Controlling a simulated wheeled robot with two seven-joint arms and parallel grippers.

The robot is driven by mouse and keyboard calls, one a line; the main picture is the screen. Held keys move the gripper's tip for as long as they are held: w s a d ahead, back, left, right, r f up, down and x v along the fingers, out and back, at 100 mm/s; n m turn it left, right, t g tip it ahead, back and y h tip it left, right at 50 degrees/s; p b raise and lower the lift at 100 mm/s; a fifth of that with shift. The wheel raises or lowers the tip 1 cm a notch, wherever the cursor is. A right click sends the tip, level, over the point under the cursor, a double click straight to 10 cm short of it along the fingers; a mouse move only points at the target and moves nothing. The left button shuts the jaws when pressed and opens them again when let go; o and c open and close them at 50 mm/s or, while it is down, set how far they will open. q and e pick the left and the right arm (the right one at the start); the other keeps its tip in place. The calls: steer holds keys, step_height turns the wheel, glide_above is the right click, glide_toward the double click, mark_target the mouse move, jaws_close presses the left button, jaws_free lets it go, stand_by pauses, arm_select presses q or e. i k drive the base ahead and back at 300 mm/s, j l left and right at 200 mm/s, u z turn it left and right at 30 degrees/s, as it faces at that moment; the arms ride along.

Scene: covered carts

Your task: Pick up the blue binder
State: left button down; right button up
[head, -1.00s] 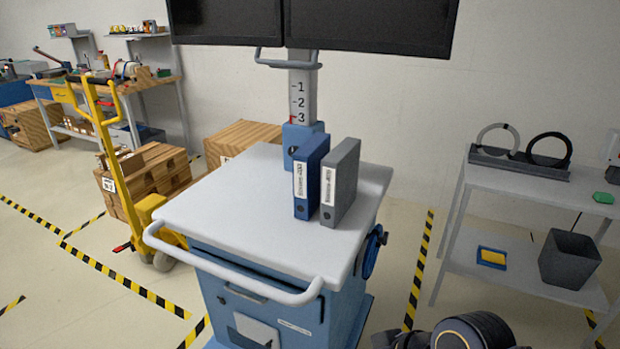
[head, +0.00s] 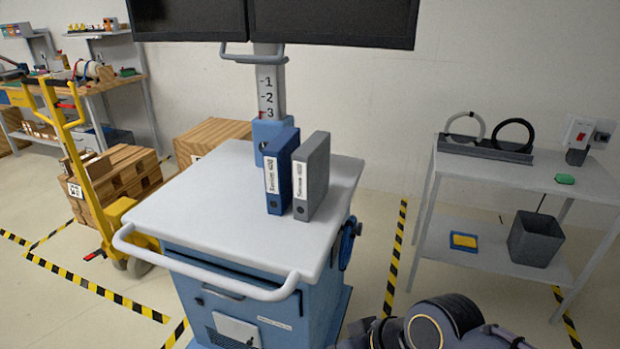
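The blue binder (head: 279,172) stands upright on the white top of the cart (head: 195,205), with a white label on its spine facing me. A grey binder (head: 312,176) stands upright close beside it on the right. In the head view, part of my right arm shows at the bottom right, below and to the right of the cart. Neither gripper is in view. Nothing holds the blue binder.
A white handle rail (head: 205,277) runs along the cart's front. Monitors (head: 335,20) hang on a post behind the binders. A grey shelf table (head: 500,180) stands right, a yellow pallet jack (head: 75,170) left. The left half of the cart top is clear.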

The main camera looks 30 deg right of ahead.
mark_target(277, 159)
steer(key=l+u, duration=0.25)
steer(key=l, duration=0.2)
steer(key=k+l+u, duration=0.1)
steer(key=l+u, duration=0.2)
steer(key=k+l+u, duration=0.1)
steer(key=l+u, duration=0.15)
steer(key=l, duration=0.25)
